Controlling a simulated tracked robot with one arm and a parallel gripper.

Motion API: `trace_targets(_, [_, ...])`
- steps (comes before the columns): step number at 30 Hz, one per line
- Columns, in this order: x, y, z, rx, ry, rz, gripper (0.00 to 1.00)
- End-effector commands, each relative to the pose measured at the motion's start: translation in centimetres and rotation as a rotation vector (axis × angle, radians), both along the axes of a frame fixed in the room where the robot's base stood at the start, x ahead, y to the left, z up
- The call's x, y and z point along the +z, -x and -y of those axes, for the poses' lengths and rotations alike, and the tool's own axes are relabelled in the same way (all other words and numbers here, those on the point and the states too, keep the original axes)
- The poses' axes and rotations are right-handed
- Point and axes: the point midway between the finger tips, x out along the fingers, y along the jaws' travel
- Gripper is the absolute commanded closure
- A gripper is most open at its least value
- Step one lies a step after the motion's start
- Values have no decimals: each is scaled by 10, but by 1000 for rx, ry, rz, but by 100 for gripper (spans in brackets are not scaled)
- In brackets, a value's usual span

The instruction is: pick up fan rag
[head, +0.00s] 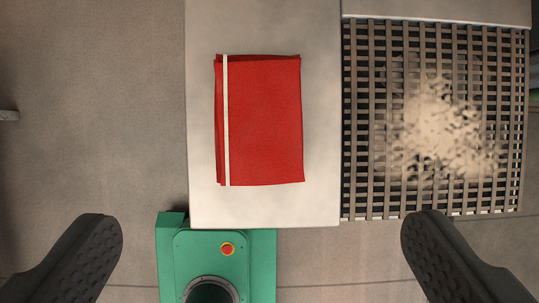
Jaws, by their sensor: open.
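A folded red rag (265,120) with a white stripe near its left edge lies flat on a pale slab (320,205) in the head view. I take it to be the fan rag; no fan is in view. My gripper (262,240) is open, with its two dark fingers wide apart at the lower left and lower right. The rag lies ahead of the fingertips, in the gap between them as seen in the picture. Nothing is held, and the rag is fully in view.
A slatted grate (360,120) with a pale powdery patch (435,130) adjoins the slab on the right. A green machine housing (245,260) with a red button (227,249) stands at the slab's near end. Bare grey floor (90,110) lies to the left.

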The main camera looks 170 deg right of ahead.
Motion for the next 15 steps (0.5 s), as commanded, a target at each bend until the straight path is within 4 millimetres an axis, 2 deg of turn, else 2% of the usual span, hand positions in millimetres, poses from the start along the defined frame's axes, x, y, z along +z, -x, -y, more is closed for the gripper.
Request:
trace_targets(7, [-22,-7,-5,12,-3,-8,6])
trace_targets(15, [-60,-24,-8,17,-4,-9,6])
